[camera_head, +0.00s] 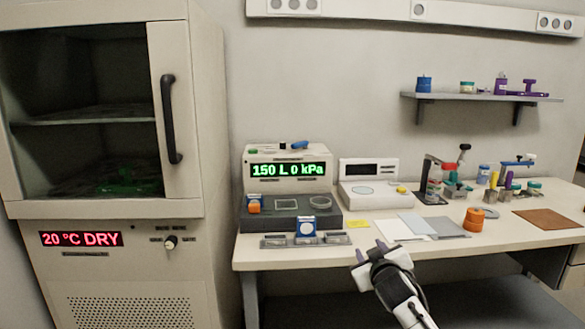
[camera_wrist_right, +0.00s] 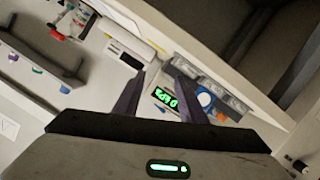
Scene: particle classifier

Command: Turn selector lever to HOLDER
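The classifier (camera_head: 262,185) stands at the left of the bench, a white box with a green display reading "150 L 0 kPa". A blue lever (camera_head: 293,145) with a dark part lies across its top, beside a green button (camera_head: 252,151). I cannot read a HOLDER label, and cannot be sure that this is the selector lever. My right gripper (camera_head: 371,249) is over the bench's front edge, to the right of and below the classifier, apart from it. Its two fingers, also in the right wrist view (camera_wrist_right: 155,92), are apart with nothing between them. My left gripper is out of view.
A dark platform (camera_head: 335,219) with an orange-and-white item (camera_head: 254,204) and a blue-and-white item (camera_head: 306,227) sits before the classifier. A white scale (camera_head: 362,195), papers (camera_head: 394,230) and an orange container (camera_head: 474,219) lie rightward. A tall cabinet (camera_head: 212,110) stands left.

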